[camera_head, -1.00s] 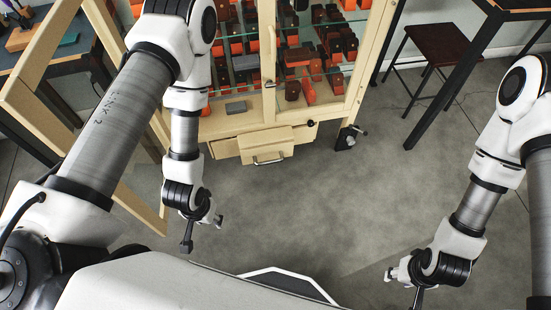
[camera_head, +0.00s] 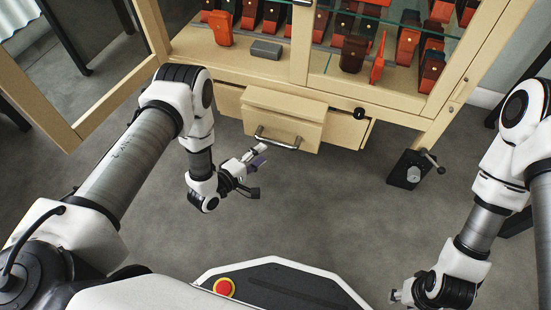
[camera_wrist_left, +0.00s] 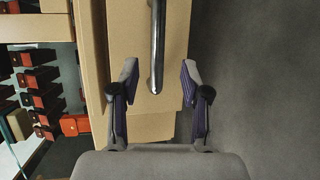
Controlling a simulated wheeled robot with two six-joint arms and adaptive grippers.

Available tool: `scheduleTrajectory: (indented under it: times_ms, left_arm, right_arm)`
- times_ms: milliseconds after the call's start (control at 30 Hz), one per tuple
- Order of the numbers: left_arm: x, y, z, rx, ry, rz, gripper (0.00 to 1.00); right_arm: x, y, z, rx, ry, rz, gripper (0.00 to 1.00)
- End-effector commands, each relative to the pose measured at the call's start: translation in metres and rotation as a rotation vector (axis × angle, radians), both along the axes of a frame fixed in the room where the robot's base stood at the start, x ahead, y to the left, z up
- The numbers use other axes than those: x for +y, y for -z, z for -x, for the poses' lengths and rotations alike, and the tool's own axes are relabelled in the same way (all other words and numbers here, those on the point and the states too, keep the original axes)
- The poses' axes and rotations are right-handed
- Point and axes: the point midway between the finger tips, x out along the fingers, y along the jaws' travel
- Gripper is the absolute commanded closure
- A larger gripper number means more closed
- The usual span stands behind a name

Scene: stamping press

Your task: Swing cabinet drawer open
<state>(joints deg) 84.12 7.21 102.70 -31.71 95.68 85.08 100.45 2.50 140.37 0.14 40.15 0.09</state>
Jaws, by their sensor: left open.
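The wooden cabinet (camera_head: 335,90) has a pale drawer (camera_head: 284,119) low at its front, standing out a little from the front face. The drawer's metal bar handle (camera_head: 279,142) is on its front. My left gripper (camera_head: 260,169) is open just in front of the drawer, to the lower left of the handle. In the left wrist view, the handle (camera_wrist_left: 157,45) runs down the picture, its lower end between the open fingers (camera_wrist_left: 158,78). It is not gripped. My right gripper (camera_head: 397,296) is low at the right, away from the cabinet, its fingers mostly hidden.
A wooden-framed door (camera_head: 120,112) stands open at the cabinet's left. A black caster (camera_head: 411,170) is under the right corner. The floor (camera_head: 330,215) in front is clear.

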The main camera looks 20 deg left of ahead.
Motion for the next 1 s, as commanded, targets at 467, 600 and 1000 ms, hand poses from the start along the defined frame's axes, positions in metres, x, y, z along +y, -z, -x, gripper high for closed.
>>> scheduleTrajectory:
  times_ms: [467,600,1000]
  left_arm:
    - [-0.031,0.013,-0.066,-0.004,0.001,0.004,0.54]
    - [-0.032,0.012,-0.069,-0.001,0.000,0.004,0.54]
    - [-0.032,0.012,-0.068,-0.001,0.000,0.003,1.00]
  right_arm:
    - [-0.001,0.041,-0.004,-0.012,0.004,0.002,0.60]
    - [-0.001,0.040,-0.005,-0.013,0.003,0.003,0.60]
    - [-0.001,0.040,-0.005,-0.013,0.003,0.003,0.60]
